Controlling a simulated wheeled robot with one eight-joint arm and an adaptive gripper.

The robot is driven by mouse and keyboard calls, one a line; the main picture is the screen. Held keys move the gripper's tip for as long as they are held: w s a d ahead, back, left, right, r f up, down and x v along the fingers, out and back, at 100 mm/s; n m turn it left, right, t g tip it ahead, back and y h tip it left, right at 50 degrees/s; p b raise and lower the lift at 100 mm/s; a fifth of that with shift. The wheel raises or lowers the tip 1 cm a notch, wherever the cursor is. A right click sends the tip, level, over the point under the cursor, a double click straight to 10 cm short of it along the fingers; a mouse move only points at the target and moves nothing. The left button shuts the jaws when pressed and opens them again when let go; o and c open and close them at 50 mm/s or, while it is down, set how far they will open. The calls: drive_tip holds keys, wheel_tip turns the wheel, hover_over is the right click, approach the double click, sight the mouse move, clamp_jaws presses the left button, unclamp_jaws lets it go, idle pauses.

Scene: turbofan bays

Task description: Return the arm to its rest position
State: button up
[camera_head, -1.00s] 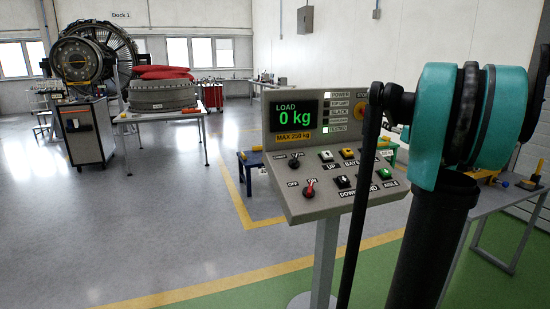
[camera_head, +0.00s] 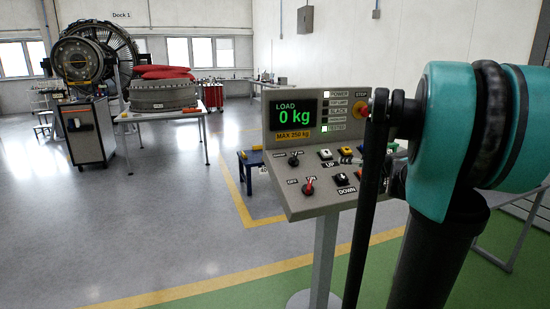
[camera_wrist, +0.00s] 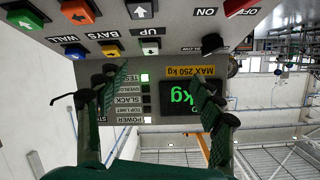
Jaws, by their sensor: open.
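My arm (camera_head: 450,150), teal and black, stands folded at the right of the head view and covers the right part of the control panel (camera_head: 345,199). My gripper (camera_wrist: 157,78) is open and empty in the wrist view, its two dark fingers apart in front of the panel (camera_wrist: 155,20), which appears upside down there. I cannot tell from this view whether the fingers touch the panel. In the head view my gripper is mostly hidden behind the arm. The panel display (camera_head: 293,113) reads LOAD 0 kg.
The panel stands on a grey post (camera_head: 324,255). A blue stool (camera_head: 249,172) is behind it. A table (camera_head: 185,117) with a round engine part and a tool cart (camera_head: 87,132) stand at the left. A large engine (camera_head: 80,60) is behind. Floor at the left front is clear.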

drive_tip(key=s+a+f+g, duration=0.6)
drive_tip(key=s+a+f, duration=0.5)
drive_tip(key=s+f, duration=0.4)
drive_tip(key=s+d+f+g+h, duration=0.1)
drive_tip(key=s+f+g+h, duration=0.2)
drive_tip(key=s+f, duration=0.9)
drive_tip(key=s+h, duration=0.1)
drive_tip(key=s, duration=0.3)
drive_tip(key=shift+d+m+h, duration=0.3)
drive_tip(key=shift+d+m, duration=0.1)
